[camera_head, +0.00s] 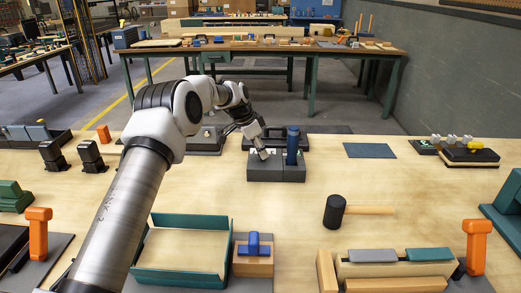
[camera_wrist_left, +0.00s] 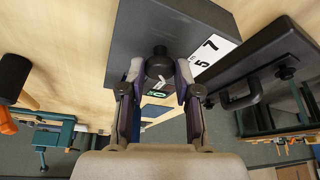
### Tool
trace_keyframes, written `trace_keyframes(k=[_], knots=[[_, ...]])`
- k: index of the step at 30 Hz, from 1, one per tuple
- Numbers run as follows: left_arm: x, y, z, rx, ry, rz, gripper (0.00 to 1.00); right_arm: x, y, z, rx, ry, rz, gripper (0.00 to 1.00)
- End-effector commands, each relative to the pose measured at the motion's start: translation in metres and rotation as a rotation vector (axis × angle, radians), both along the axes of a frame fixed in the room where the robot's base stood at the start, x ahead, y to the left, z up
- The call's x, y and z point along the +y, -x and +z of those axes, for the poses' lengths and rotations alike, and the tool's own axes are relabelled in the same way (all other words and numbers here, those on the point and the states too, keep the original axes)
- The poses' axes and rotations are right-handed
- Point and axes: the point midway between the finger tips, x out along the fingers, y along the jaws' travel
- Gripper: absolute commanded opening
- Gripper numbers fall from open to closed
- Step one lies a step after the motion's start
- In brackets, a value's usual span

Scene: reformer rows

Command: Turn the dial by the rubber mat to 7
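The dial (camera_wrist_left: 160,66) is a dark round knob on a dark grey box (camera_head: 265,174), with a white label (camera_wrist_left: 212,52) reading 5 and 7 beside it and a green label (camera_wrist_left: 157,93) nearer my palm. My left gripper (camera_wrist_left: 160,72) has one finger on each side of the knob, and they appear to press on it. In the head view, my left gripper (camera_head: 262,153) reaches down to the box's left part and hides the dial. I cannot read the dial's setting. A flat blue-grey mat (camera_head: 369,150) lies to the right of the box. My right gripper is out of view.
A blue cylinder (camera_head: 292,146) stands upright at the box's right part. A black mallet (camera_head: 335,210) lies in front to the right. A green-walled tray (camera_head: 184,272) and a blue-handled wooden block (camera_head: 253,262) are nearer. Dark fixtures stand behind the box.

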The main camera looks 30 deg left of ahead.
Motion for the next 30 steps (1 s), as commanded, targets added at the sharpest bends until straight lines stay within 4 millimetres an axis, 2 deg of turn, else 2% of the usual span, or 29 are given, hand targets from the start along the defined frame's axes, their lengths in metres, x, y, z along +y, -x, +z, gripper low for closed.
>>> trace_keyframes(k=[10, 17, 23, 30], knots=[[-0.001, 0.001, -0.001, 0.004, 0.001, 0.021, 0.00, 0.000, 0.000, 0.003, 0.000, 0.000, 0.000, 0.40], [-0.002, 0.002, 0.001, 0.006, 0.001, 0.114, 0.00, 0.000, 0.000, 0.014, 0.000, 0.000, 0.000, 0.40], [-0.003, 0.003, 0.003, 0.008, 0.001, 0.263, 0.00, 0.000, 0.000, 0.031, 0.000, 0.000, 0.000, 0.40], [-0.005, 0.004, 0.004, 0.009, -0.001, 0.485, 0.00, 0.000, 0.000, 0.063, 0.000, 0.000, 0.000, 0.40]])
